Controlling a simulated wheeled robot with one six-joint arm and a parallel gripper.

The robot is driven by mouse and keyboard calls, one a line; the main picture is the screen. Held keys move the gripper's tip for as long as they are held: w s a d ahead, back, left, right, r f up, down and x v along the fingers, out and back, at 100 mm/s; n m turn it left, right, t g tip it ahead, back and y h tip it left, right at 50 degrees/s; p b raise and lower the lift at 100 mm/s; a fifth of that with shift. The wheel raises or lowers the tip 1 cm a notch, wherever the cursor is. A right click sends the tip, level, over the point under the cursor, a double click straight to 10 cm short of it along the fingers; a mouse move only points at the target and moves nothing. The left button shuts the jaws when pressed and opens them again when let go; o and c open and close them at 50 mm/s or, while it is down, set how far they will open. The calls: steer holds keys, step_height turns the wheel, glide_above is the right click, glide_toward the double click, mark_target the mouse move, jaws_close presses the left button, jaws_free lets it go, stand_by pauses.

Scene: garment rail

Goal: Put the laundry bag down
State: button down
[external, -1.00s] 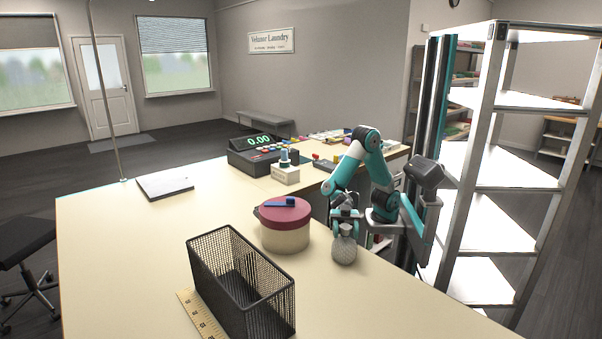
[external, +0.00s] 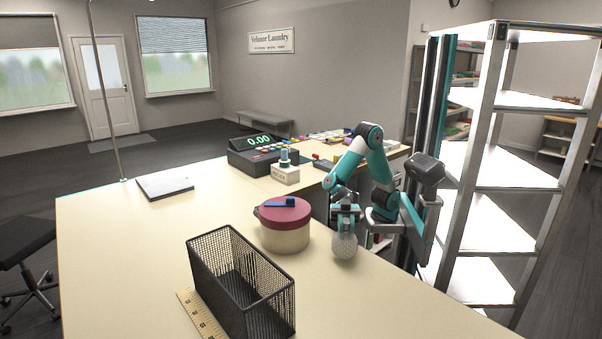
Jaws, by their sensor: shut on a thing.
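My gripper (external: 345,222) points down over the counter's right part and is shut on the laundry bag. The laundry bag (external: 344,246) is a small, pale grey, rounded bundle with a mesh-like surface. It hangs upright directly below my fingers, to the right of the round box. Its top is partly hidden by the gripper. I cannot tell for sure whether its underside is clear of the counter (external: 130,250).
A round cream box with a dark red lid (external: 285,213) stands close left of the bag, a blue brush (external: 278,203) on its lid. A black mesh basket (external: 240,285) and a ruler (external: 200,314) are in front. A metal shelf (external: 470,190) stands right. Counter right of the basket is clear.

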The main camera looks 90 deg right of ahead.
mark_target(347, 241)
step_height(347, 241, up, 16)
steer(key=p, duration=0.2)
steer(key=w+a+r+m+t+p, duration=0.1)
steer(key=a+t+p, duration=0.15)
steer(key=a, duration=0.65)
steer(key=w+a+m+t+h+p, duration=0.15)
steer(key=a+p, duration=0.25)
steer(key=a, duration=0.6)
steer(key=w+a+r+m+t+p, duration=0.1)
steer(key=a+m+t+p, duration=0.15)
steer(key=a, duration=0.65)
step_height(347, 241, down, 20)
steer(key=p, duration=0.2)
steer(key=shift+t+p, duration=0.3)
steer(key=shift+t, duration=0.15)
steer(key=c, duration=1)
jaws_free()
steer(key=shift+f, duration=0.1)
steer(key=shift+o, duration=0.2)
steer(key=shift+s+d, duration=0.1)
steer(key=shift+d, duration=0.05)
